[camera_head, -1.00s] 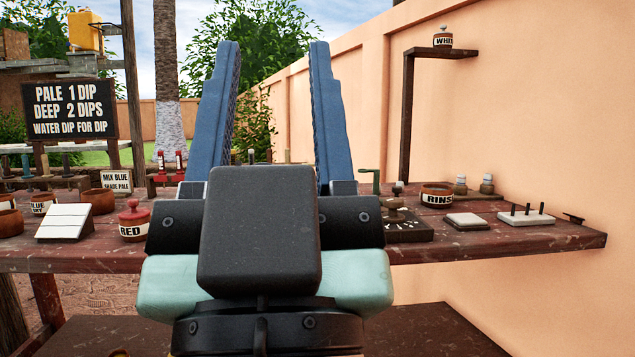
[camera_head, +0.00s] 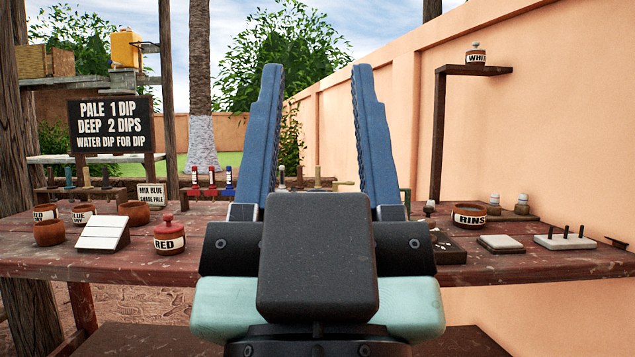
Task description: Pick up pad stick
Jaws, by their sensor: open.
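My gripper (camera_head: 318,70) is open and empty in the middle of the view, its two blue fingers pointing away from me over the work table (camera_head: 130,262). I cannot tell for sure which thing is the pad stick. Several upright sticks stand in a rack (camera_head: 87,180) at the back left of the table. More small upright pieces and a tan-ended piece (camera_head: 343,184) show between and beside the fingers at the back. My gripper's body hides the middle of the table.
At left are a red lidded pot (camera_head: 169,238), bowls (camera_head: 133,213) and a white sloped board (camera_head: 102,233). At right are a rinse bowl (camera_head: 469,216), a pale pad (camera_head: 500,243) and a pegged white block (camera_head: 565,239). A wall shelf (camera_head: 474,70) stands above.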

